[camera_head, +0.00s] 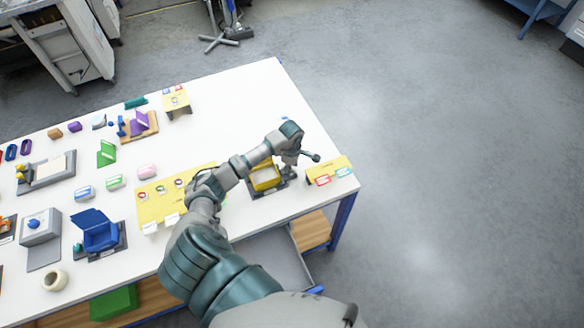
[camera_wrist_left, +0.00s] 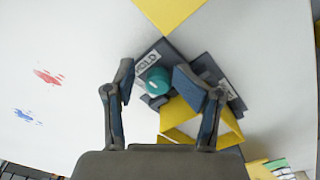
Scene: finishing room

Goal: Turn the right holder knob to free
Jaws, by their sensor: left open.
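The round teal knob (camera_wrist_left: 157,80) sits on a dark grey base plate (camera_wrist_left: 178,52) in the wrist view. A white label reading HOLD lies beside it. My left gripper (camera_wrist_left: 158,84) is open; in this view its two fingers stand on either side of the knob, and I cannot tell whether they touch it. The yellow box-like holder (camera_wrist_left: 196,122) is next to the knob; in the head view this holder (camera_head: 266,178) stands near the table's right end, partly behind my left arm. There my left gripper (camera_head: 304,160) is above its right side, and the knob is hidden. My right gripper is not in view.
The white table (camera_head: 215,110) carries a yellow card stand (camera_head: 329,170) to the right of the holder and a yellow panel (camera_head: 155,205) to its left. Several coloured parts and fixtures lie farther left. Grey floor is clear beyond the table's right edge.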

